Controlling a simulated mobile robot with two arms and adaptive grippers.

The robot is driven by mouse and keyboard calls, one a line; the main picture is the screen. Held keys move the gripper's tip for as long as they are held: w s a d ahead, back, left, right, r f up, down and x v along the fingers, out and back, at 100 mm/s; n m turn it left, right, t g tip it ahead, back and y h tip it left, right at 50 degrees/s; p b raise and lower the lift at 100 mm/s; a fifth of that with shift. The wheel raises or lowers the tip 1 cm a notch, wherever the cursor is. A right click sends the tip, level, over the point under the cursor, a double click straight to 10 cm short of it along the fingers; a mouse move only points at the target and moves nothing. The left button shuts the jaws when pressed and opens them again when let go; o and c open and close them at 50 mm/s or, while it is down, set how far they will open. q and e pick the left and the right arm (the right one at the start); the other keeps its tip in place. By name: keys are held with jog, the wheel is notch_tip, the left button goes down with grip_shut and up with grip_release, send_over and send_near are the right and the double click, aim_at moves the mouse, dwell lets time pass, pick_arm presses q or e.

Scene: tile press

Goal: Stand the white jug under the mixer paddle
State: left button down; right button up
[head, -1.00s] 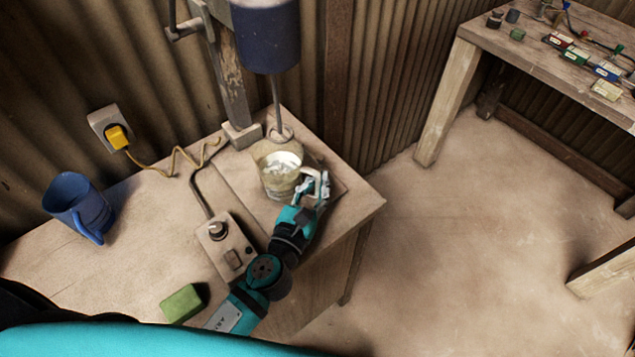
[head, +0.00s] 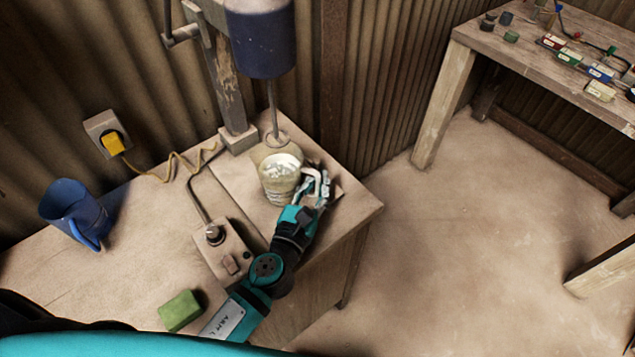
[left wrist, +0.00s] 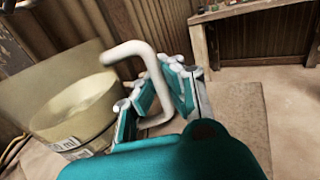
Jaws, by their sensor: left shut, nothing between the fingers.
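The jug (head: 277,192) is a pale, yellowish see-through vessel with white contents. It stands upright on the small base board at the bench corner. Its body also fills the left of the left wrist view (left wrist: 62,112), with a white bent handle (left wrist: 150,62). The mixer paddle (head: 277,138) hangs on a thin rod below the dark blue motor (head: 262,45), close behind the jug's rim; I cannot tell whether it is over the opening. My left gripper (head: 318,182) is shut at the handle, right of the jug. My right gripper is out of view.
A control box (head: 221,255) with a knob stands on the bench in front of the mixer. A blue mug (head: 72,208) and a green block (head: 180,310) are farther left. The mixer post (head: 228,95) rises behind the jug. Open floor lies to the right.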

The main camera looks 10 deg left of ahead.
pick_arm(q)
jog(key=c, duration=1.4)
grip_release()
jog(key=shift+f, duration=0.1)
jog(key=shift+f, duration=0.1)
jog(key=s, duration=0.4)
jog(key=s+a, duration=0.1)
jog(key=s, duration=0.3)
jog(key=s+a, duration=0.1)
jog(key=s, duration=0.3)
jog(key=shift+d, duration=0.1)
